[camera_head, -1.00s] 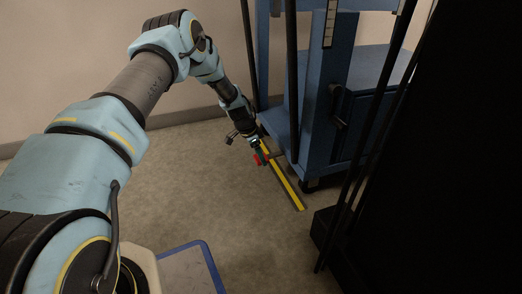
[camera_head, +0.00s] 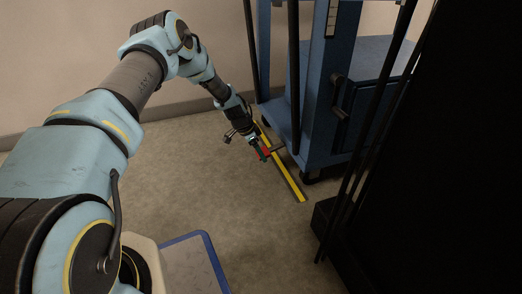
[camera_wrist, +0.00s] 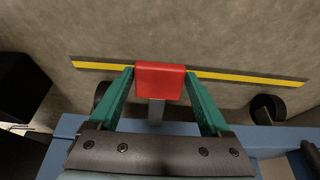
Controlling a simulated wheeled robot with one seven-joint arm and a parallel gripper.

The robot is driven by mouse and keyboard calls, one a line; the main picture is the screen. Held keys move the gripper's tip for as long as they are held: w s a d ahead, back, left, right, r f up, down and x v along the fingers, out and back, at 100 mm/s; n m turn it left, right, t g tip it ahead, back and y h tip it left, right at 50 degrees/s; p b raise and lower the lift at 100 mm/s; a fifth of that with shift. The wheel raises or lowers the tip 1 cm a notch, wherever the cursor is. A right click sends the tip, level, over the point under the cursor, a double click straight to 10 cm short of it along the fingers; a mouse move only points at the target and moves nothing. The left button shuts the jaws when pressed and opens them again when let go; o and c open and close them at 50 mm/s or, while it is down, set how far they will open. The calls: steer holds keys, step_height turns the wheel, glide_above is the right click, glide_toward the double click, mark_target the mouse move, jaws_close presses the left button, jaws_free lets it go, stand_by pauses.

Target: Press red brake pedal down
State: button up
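The red brake pedal (camera_wrist: 160,80) is a small red block on a grey metal arm (camera_wrist: 156,110) that extends from the blue cart. In the wrist view it shows between the two green fingers of my gripper (camera_wrist: 161,73), near their tips. The fingers are spread apart, one on each side of the pedal. I cannot tell whether they touch it. In the head view my gripper (camera_head: 261,152) is low beside the cart, and the red pedal (camera_head: 267,152) shows partly at its fingers.
The blue cart (camera_head: 318,120) stands on wheels at the right, with upright posts. A yellow floor stripe (camera_head: 288,180) runs beside it, beyond the pedal in the wrist view. A large black object (camera_head: 430,190) fills the right side. Floor left of the stripe is clear.

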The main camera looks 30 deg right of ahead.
steer(key=shift+o, duration=1.2)
steer(key=shift+d+r, duration=0.1)
steer(key=shift+d, duration=0.05)
steer(key=shift+r, duration=0.2)
steer(key=p+v, duration=0.5)
steer(key=v, duration=0.5)
steer(key=shift+r, duration=0.2)
steer(key=s+a+r+n+t+y+p, duration=0.3)
steer(key=a+r+n, duration=0.5)
steer(key=a+r, duration=1.3)
steer(key=s+a+r+n+y+p, duration=0.1)
steer(key=s+a+r+n+p, duration=0.2)
steer(key=s+a+r+n, duration=0.4)
steer(key=s+a+r+n+p, duration=0.25)
steer(key=s+a+r, duration=0.35)
steer(key=s+a, duration=0.45)
step_height(320, 180, up, 37)
steer(key=w+p, duration=0.1)
steer(key=p, duration=3.6)
steer(key=shift+a+r+n+g+p, duration=0.15)
steer(key=shift+a+n+g+p, duration=0.15)
steer(key=shift+n+g, duration=0.1)
